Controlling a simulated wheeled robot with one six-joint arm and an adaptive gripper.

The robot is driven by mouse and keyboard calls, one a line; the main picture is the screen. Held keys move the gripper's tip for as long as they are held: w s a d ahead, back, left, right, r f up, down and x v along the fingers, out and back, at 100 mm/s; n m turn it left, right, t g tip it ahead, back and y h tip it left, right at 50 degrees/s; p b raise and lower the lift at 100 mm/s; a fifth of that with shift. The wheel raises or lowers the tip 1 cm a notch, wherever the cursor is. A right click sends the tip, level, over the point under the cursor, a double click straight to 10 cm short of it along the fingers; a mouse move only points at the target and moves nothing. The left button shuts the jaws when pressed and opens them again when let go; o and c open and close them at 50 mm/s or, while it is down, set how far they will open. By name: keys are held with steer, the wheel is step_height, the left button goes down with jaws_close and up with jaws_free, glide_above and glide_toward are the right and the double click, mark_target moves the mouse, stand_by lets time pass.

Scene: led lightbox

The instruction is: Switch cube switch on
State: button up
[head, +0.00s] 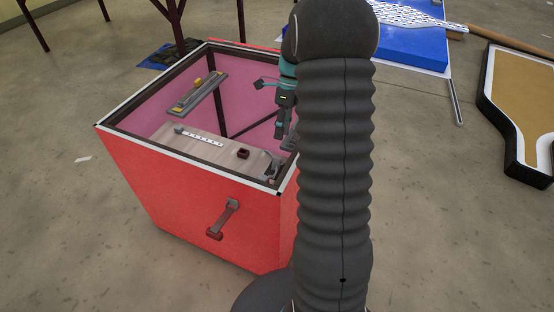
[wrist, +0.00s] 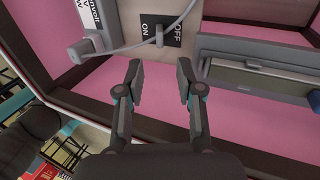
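The switch (wrist: 159,37) is a small grey lever on a black plate (wrist: 174,16) marked ON on its left and OFF on its right, at the top of the wrist view. I cannot tell which way the lever is set. My gripper (wrist: 158,76) is open and empty, its two fingers apart below the plate, with pink wall showing between them. In the head view my gripper (head: 280,132) hangs down inside the right side of the open red box (head: 180,190), partly hidden by my arm. I cannot clearly make out the switch in the head view.
A grey cable (wrist: 130,46) runs across the plate, close to the lever. A white socket strip (head: 203,139) lies on the wooden panel (head: 177,142). A grey bar (head: 200,93) crosses the box's far side. A handle (head: 224,219) sticks out in front.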

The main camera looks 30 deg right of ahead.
mark_target(277, 158)
steer(key=x, duration=1)
steer(key=shift+c, duration=0.2)
jaws_close()
